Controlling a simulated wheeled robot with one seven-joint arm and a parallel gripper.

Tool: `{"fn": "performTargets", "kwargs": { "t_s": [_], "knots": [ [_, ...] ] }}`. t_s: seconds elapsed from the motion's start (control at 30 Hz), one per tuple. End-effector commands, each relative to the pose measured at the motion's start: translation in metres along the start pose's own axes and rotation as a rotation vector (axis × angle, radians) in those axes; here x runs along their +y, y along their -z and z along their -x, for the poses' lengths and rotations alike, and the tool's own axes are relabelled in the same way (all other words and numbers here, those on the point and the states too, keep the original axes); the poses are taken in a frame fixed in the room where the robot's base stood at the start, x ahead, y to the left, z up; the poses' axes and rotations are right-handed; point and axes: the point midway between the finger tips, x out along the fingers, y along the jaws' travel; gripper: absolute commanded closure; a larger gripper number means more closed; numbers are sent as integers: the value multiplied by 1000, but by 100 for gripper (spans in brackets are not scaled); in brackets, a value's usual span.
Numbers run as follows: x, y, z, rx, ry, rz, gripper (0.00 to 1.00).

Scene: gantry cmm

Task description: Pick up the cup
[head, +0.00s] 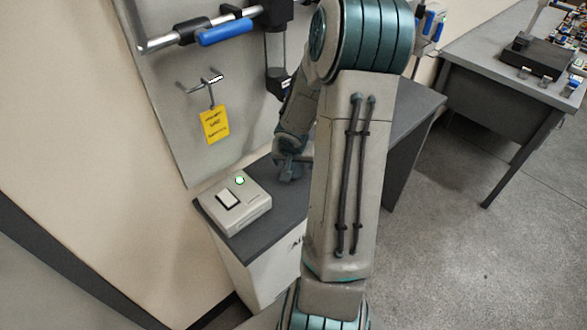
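No cup can be made out in the head view. My arm stands across the middle of the picture and hides part of the grey worktop (284,211) behind it. My gripper (290,172) points down close to the worktop, right of a small beige box. It is small, dark and partly covered by my arm, so I cannot tell whether its fingers are open or shut or whether anything is between them.
The beige box (252,208) with a green light sits at the worktop's left end. A wall panel (170,105) behind carries a blue-handled tool (225,32) and a hanging yellow tag (214,125). Another grey table (475,55) stands at right. Open floor (450,260) lies between.

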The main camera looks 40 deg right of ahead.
Motion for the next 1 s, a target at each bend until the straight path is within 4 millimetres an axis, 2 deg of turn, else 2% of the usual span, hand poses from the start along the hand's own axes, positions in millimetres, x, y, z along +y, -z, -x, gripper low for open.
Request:
{"fn": "performTargets", "kwargs": {
  "t_s": [0.2, 0.23, 0.4, 0.47, 0.5, 0.77, 1.0],
  "knots": [
    [0, 0, -1, 0, 0, 1, 18],
    [0, 0, 0, 0, 0, 1, 20],
    [0, 0, 0, 0, 0, 1, 66],
    [0, 0, 0, 0, 0, 1, 66],
    [0, 0, 0, 1, 0, 1, 69],
    [0, 1, 1, 1, 0, 1, 69],
    [-2, 6, 13, 1, 1, 3, 69]
  ]
}}
